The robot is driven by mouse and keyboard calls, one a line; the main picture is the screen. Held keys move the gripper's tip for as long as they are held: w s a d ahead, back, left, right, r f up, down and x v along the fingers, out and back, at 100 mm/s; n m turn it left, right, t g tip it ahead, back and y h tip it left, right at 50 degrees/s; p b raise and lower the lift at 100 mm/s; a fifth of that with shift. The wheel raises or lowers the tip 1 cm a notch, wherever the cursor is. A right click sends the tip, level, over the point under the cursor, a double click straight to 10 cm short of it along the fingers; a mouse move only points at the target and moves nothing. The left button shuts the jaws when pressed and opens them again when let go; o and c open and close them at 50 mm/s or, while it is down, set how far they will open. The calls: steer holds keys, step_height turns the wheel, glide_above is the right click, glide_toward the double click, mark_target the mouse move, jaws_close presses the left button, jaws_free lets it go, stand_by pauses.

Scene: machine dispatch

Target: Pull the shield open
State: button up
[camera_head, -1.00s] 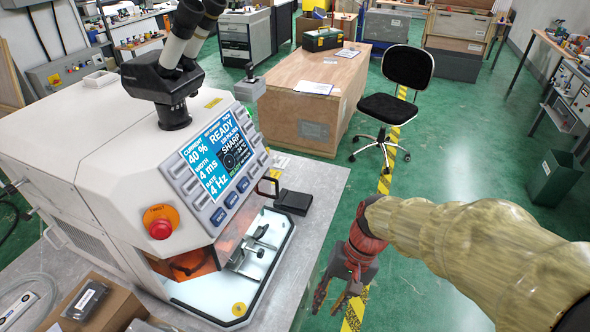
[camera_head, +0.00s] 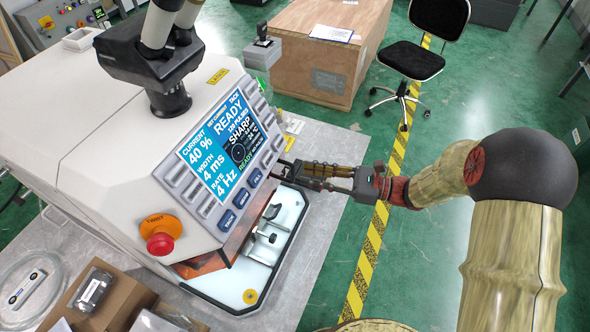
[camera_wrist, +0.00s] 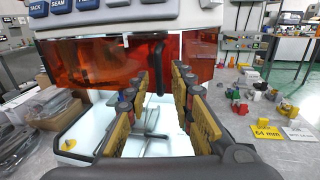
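The shield (camera_wrist: 90,62) is an orange, see-through panel across the front of the white machine, below its display, and it looks closed. In the head view only a low strip of the shield (camera_head: 207,264) shows. Its dark upright handle (camera_wrist: 160,68) appears between my fingers in the wrist view. My gripper (camera_wrist: 160,73) is open, with yellow-padded fingers on both sides of the handle's line; whether the tips have reached it I cannot tell. In the head view my gripper (camera_head: 298,171) points left at the machine's right side and hides the handle.
The machine's lit work plate (camera_head: 286,222) with metal clamps lies under the shield. A red stop button (camera_head: 160,243) sits at the front corner. Small coloured parts (camera_wrist: 262,95) lie on the bench to the right in the wrist view. A cardboard box (camera_head: 112,300) stands front left.

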mark_target(293, 179)
steer(key=shift+w+a+b, duration=0.15)
steer(key=shift+a+b, duration=0.05)
steer(key=shift+a, duration=1.15)
steer(key=shift+w+a+b, duration=0.15)
steer(key=shift+a, duration=1.2)
steer(key=c, duration=0.3)
jaws_close()
